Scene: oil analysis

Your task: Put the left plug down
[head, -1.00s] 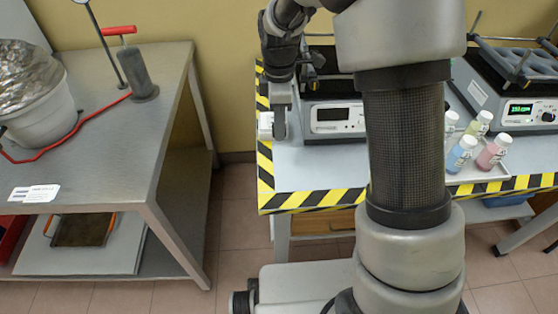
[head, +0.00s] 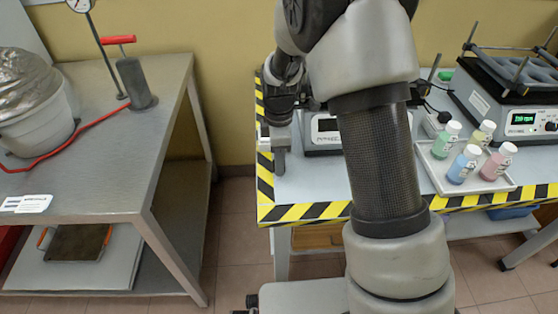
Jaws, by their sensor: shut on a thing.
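My gripper (head: 279,157) points down at the left end of the striped bench (head: 308,183), left of a grey instrument with a display (head: 326,125). Its fingers are shut, and seen from this side they cover most of what they hold, which I take to be the left plug. Whether the plug touches the bench is also unclear.
My arm hides the middle of the bench. A tray (head: 505,185) with several coloured bottles and a shaker with a lit display (head: 522,122) stand at right. A metal table (head: 105,180) with a white bucket (head: 40,130) is at left, across a floor gap.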

